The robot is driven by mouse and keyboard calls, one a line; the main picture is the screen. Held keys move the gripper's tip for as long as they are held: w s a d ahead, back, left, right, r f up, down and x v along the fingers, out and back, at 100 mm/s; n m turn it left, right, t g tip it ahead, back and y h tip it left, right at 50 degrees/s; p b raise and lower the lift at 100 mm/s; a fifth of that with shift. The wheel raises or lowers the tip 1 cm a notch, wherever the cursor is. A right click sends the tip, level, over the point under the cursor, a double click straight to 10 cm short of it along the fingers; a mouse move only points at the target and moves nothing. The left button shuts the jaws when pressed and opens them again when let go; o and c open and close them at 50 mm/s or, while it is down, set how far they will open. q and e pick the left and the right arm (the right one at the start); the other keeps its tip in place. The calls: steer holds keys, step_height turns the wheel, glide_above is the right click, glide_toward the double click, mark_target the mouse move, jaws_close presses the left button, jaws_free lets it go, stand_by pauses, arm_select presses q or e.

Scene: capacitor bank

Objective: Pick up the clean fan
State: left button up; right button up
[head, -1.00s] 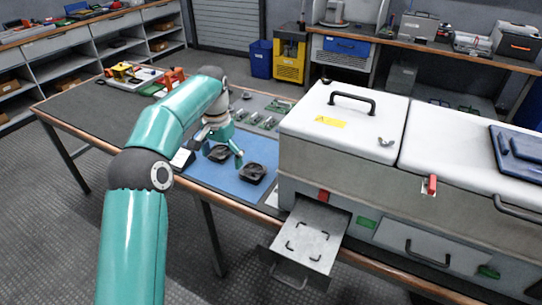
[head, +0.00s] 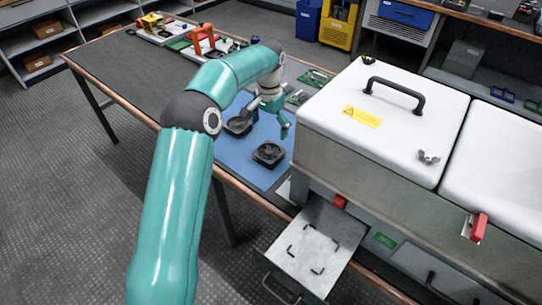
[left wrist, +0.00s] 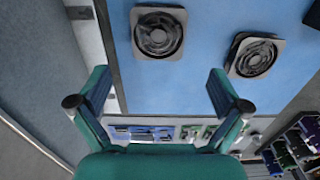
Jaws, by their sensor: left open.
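Two dark square fans lie on a blue mat (head: 256,183). One fan (head: 269,155) is nearer the white-lidded cabinet, the other (head: 238,126) is farther left and back. The left wrist view shows one fan (left wrist: 158,33) at top centre and one (left wrist: 254,56) to the right, tilted in the picture. Both look grey and dark; I cannot tell which is clean. My left gripper (head: 268,118) is open and empty, above the mat behind the nearer fan. In the left wrist view its fingers (left wrist: 161,90) are spread, apart from both fans. My right gripper is not in view.
The large cabinet (head: 390,110) with a handled white lid stands right of the mat. Its open drawer (head: 312,245) sticks out at the front, with black corner brackets. Green circuit boards (head: 312,78) lie behind the mat. The table's dark left part is mostly clear.

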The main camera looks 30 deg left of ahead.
arm_select(q)
glide_above(269, 151)
step_height(269, 151, down, 4)
steer(key=shift+a+f, duration=0.1)
steer(key=shift+f, duration=2.6)
steer(key=c, duration=1)
steer(key=shift+c, duration=0.2)
steer(key=shift+r, duration=0.1)
steer(key=shift+r, duration=0.8)
step_height(269, 151, up, 18)
steer(key=p, duration=0.3)
steer(key=shift+d+r, duration=0.15)
steer(key=shift+d, duration=0.05)
